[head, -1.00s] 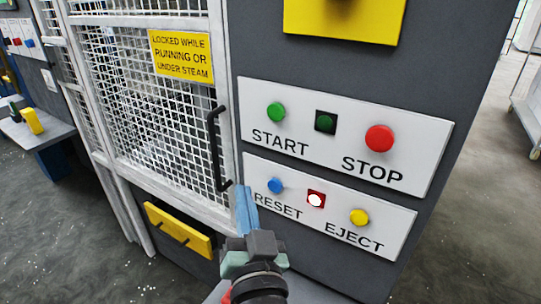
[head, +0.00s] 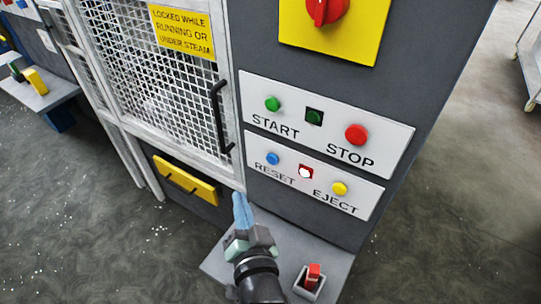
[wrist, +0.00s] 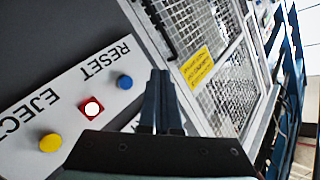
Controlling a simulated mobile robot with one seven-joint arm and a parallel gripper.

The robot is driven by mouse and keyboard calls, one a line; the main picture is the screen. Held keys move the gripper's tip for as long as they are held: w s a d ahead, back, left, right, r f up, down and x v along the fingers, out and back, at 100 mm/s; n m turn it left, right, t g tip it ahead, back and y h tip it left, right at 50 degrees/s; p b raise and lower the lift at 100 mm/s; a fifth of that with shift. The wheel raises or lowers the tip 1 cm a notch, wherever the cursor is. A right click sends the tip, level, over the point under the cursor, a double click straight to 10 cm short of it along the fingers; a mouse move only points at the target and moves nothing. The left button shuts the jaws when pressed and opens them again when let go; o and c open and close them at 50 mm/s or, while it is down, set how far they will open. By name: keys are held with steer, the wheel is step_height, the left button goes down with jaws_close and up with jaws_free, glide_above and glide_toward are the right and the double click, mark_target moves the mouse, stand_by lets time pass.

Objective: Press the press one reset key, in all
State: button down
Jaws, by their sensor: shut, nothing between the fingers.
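The blue RESET key (head: 272,158) is a round button on the lower white panel (head: 262,143) of the press. It also shows in the wrist view (wrist: 124,81), just left of the fingers. My gripper (head: 240,197) is shut, with nothing between its blue fingers. In the head view its tips appear below and left of the key. In the wrist view the fingers (wrist: 160,75) are apart from the key. A lit indicator, white in a red square (head: 305,171), sits between RESET and the yellow EJECT key (head: 340,188).
Above are a green START key (head: 272,103), a dark green lamp (head: 314,117) and a red STOP key (head: 356,134). A mesh door with a black handle (head: 221,115) stands left. A grey shelf (head: 285,243) below carries a red switch (head: 313,276).

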mark_target(266, 158)
steer(key=w+d+b, duration=0.4)
steer(key=w+d, duration=0.1)
steer(key=w, duration=0.2)
steer(key=shift+d, duration=0.15)
stand_by(0.3)
steer(key=shift+w, duration=0.2)
stand_by(1.8)
steer(key=shift+w+d, duration=0.2)
steer(key=shift+w+d+b, duration=0.3)
steer(key=shift+w+b, duration=0.05)
steer(key=shift+b, duration=0.15)
stand_by(0.7)
steer(key=shift+s+a+p, duration=0.35)
steer(key=shift+s+a, duration=0.15)
steer(key=shift+s, duration=0.2)
